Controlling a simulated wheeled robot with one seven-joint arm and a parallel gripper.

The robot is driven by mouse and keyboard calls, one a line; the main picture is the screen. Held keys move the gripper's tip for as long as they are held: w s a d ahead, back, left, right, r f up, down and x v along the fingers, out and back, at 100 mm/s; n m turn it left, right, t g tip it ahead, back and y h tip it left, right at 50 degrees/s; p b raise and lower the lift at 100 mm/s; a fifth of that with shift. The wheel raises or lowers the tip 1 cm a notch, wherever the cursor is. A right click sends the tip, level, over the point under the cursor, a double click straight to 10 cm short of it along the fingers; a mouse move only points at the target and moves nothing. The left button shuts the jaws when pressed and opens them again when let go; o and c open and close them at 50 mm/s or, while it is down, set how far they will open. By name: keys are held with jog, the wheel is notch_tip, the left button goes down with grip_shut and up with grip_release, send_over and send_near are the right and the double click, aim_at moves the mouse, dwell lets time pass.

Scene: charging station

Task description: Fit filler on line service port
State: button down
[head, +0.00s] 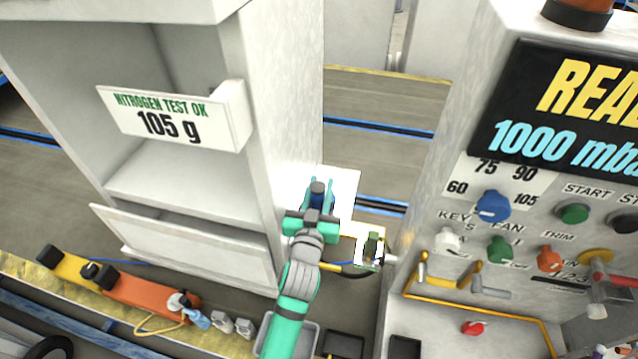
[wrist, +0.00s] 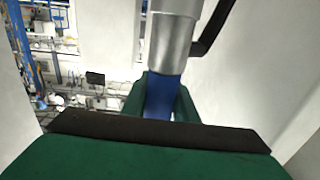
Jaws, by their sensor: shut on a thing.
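My gripper (head: 318,195) is near the middle of the head view, in front of a white panel beside the left cabinet. In the wrist view, its green fingers (wrist: 160,98) are shut on the blue part of the filler (wrist: 160,103). A silver cylinder (wrist: 172,45) rises above the blue part, with a black bent piece at its right. In the head view the filler is mostly hidden by my gripper, with a dark blue top showing. A small green fitting (head: 372,248) in a white and yellow frame is right of my gripper; I cannot tell whether it is the service port.
The left cabinet (head: 270,100) carries a "105 g" sign (head: 175,118). The right console (head: 440,190) has knobs, a yellow rail (head: 480,310) and a display reading 1000 mba. An orange unit (head: 150,292) lies at lower left.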

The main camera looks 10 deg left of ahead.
jog(key=shift+d, duration=0.25)
jog(key=shift+s+a, duration=0.2)
jog(key=shift+a, duration=0.2)
jog(key=shift+f, duration=0.1)
jog(key=shift+w+d, duration=0.15)
jog(key=shift+d, duration=0.15)
jog(key=shift+a, duration=0.2)
dwell(1.1)
